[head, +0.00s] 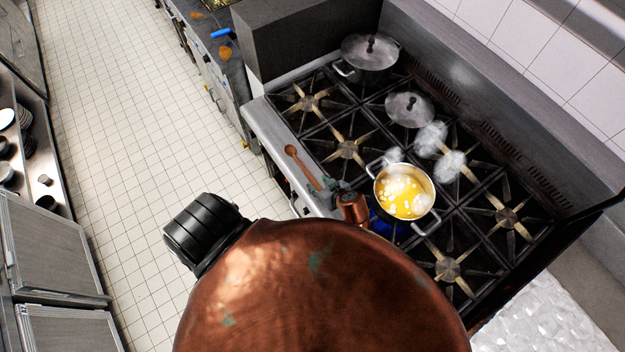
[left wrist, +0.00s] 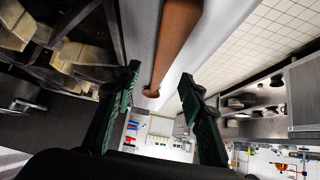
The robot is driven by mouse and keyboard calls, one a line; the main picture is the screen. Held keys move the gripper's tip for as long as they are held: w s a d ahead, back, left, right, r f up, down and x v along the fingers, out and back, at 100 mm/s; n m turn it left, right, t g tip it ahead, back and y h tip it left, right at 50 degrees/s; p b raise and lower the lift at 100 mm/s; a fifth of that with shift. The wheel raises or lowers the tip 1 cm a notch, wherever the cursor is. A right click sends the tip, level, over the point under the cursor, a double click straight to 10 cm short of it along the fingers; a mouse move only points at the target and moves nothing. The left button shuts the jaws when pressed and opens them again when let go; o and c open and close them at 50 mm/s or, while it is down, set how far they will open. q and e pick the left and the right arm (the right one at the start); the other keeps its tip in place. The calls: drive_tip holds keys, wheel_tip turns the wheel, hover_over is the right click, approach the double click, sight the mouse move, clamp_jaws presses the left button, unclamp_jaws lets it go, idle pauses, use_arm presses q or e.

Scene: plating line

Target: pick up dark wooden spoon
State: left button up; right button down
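A brown wooden spoon (head: 304,168) lies on the steel front ledge of the stove, its bowl end away from my gripper. My left gripper (head: 330,186) is at the handle end of the spoon in the head view. In the left wrist view, its two green fingers (left wrist: 160,72) are spread apart. The spoon's handle (left wrist: 174,40) shows in the gap between them, with its rounded end near the fingers. I see no clear contact between the fingers and the handle. My right gripper is not in view.
A pot of bubbling yellow food (head: 404,192) steams on a burner close to my left gripper. A lidded pot (head: 370,58) and another lid (head: 409,109) are farther back on the stove. A counter (head: 232,68) with small items stands beyond. Tiled floor lies left.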

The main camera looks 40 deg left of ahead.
sight(313, 180)
use_arm(q)
drive_tip(key=p+x, duration=0.1)
drive_tip(key=x, duration=0.3)
drive_tip(key=shift+a+r, duration=0.1)
drive_tip(key=shift+a, duration=0.05)
drive_tip(key=shift+c, duration=0.4)
clamp_jaws()
